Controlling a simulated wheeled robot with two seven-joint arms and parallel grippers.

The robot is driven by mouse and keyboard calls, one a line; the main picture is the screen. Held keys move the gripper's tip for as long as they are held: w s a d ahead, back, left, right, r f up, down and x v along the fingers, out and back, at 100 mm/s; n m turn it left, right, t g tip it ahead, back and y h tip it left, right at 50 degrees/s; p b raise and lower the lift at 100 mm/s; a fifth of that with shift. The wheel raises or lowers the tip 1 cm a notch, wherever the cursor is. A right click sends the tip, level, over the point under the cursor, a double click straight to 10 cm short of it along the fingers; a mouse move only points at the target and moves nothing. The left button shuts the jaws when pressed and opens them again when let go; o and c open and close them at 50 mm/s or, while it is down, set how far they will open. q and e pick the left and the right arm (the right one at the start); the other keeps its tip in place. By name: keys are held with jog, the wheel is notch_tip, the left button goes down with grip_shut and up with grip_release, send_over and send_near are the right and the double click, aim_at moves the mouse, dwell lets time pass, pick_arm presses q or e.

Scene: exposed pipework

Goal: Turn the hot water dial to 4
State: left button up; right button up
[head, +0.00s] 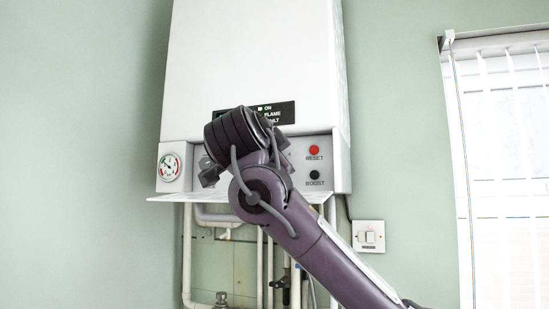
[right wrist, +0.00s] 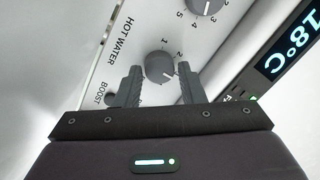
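The hot water dial (right wrist: 160,68) is a round dark grey knob on the boiler's pale panel in the right wrist view. Its white pointer mark faces the lower right of that picture. The numbers 1 and 2 show beside it; the higher numbers are hidden. My right gripper (right wrist: 160,86) is open, with one finger on each side of the dial and small gaps visible. In the head view my right arm covers this dial on the boiler (head: 255,60), and the fingertips cannot be made out. My left gripper is not in view.
A second numbered dial (right wrist: 207,5) and a lit 18°C display (right wrist: 290,40) are close by. A red reset button (head: 314,150), a black boost button (head: 314,174) and a gauge (head: 170,167) are on the panel. Pipes (head: 187,250) run below; a wall switch (head: 369,236) is right.

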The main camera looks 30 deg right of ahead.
jog(key=c, duration=0.6)
jog(key=shift+o, duration=0.2)
jog(key=shift+f+m+b, duration=0.2)
jog(key=shift+m+b, duration=0.2)
jog(key=shift+b, duration=0.5)
jog(key=m+b, duration=0.4)
jog(key=b, duration=0.2)
jog(key=shift+f+m+h, duration=0.15)
jog(key=shift+m+h, duration=0.25)
jog(key=m+b, duration=0.2)
jog(key=shift+m, duration=0.3)
pick_arm(q)
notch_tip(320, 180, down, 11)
jog(key=b, duration=0.1)
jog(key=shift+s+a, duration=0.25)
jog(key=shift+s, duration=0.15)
pick_arm(e)
jog(key=shift+r+m, duration=0.2)
jog(key=shift+m, duration=1.3)
